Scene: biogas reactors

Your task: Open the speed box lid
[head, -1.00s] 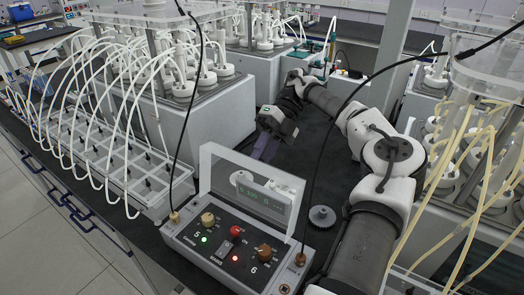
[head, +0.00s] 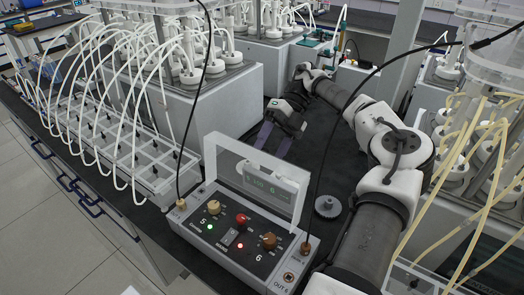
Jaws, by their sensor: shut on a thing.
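The speed box (head: 245,240) is a grey-white control box with knobs, a red button and lit green and red lamps, on the dark bench in the head view. Its lid (head: 222,157) is a pale frame with a clear window, standing raised at the back of the box. My gripper (head: 270,146) is behind the lid, with its purple fingers at the lid's upper edge. It is shut on the lid, though the exact contact is partly hidden.
A small grey gear-like disc (head: 327,206) lies right of the box. A rack (head: 110,150) with white tubes stands at left. Black cables rise from the box. Reactors with yellow tubes (head: 480,150) stand at right, near my arm.

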